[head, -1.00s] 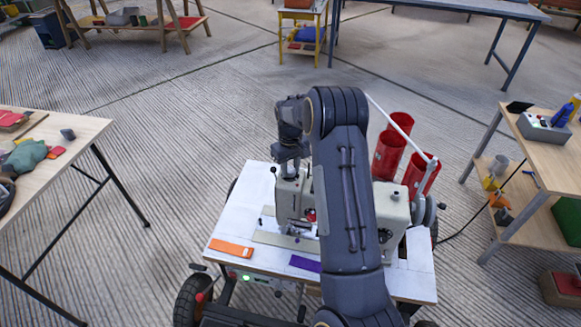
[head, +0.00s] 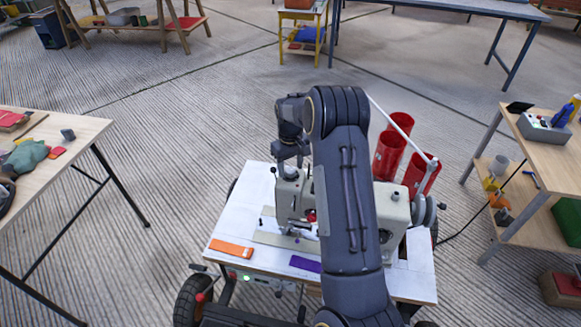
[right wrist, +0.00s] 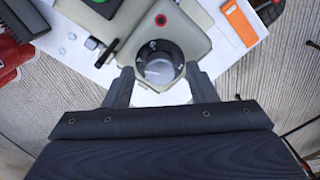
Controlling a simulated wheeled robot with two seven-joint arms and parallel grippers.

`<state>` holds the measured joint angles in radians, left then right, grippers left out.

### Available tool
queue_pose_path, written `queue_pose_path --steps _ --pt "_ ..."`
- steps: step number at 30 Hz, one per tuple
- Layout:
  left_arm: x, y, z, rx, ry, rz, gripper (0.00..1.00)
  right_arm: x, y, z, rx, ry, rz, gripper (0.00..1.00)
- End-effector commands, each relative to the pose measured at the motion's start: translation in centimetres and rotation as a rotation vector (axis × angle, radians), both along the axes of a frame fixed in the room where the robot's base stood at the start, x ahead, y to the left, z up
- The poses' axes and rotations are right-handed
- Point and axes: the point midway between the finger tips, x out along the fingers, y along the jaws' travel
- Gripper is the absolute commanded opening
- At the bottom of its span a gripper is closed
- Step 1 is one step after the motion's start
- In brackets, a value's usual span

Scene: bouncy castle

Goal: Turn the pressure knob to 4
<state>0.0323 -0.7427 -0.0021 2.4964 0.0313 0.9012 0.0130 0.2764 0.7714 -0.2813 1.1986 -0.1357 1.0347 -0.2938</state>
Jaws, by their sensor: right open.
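The pressure knob (right wrist: 160,66) is a round dark dial with pale marks on top of the cream sewing machine (right wrist: 200,38). Its marks are too small to read surely. In the right wrist view, the fingers of my right gripper (right wrist: 159,72) are open, one on each side of the knob, with visible gaps. In the head view, my right gripper (head: 291,154) is just above the left end of the sewing machine (head: 391,212), pointing down at the small dark knob (head: 290,173). My right arm hides the middle of the machine. My left gripper is not in view.
The machine stands on a white wheeled table (head: 232,222). Orange (head: 231,248) and purple (head: 305,264) strips lie at its front. Several red cylinders (head: 388,155) stand behind the machine. Work tables stand left (head: 60,125) and right (head: 545,155), with open floor between.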

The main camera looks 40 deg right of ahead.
Motion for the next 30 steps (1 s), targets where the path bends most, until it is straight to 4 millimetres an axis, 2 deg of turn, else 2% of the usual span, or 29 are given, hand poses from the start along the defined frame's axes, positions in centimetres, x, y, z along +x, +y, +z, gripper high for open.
queue_pose_path --steps 6,12,17,30 --pt "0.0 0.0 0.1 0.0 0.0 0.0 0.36 0.1 0.0 3.8 -0.001 -0.004 0.0 0.52" --pt "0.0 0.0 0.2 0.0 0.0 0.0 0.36 0.1 0.0 6.4 -0.001 -0.002 0.001 0.52" --pt "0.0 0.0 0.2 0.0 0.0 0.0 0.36 0.0 0.0 7.1 -0.001 -0.002 0.0 0.52" --pt "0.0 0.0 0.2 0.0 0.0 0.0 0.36 0.0 0.0 7.1 0.0 -0.001 0.0 0.52"
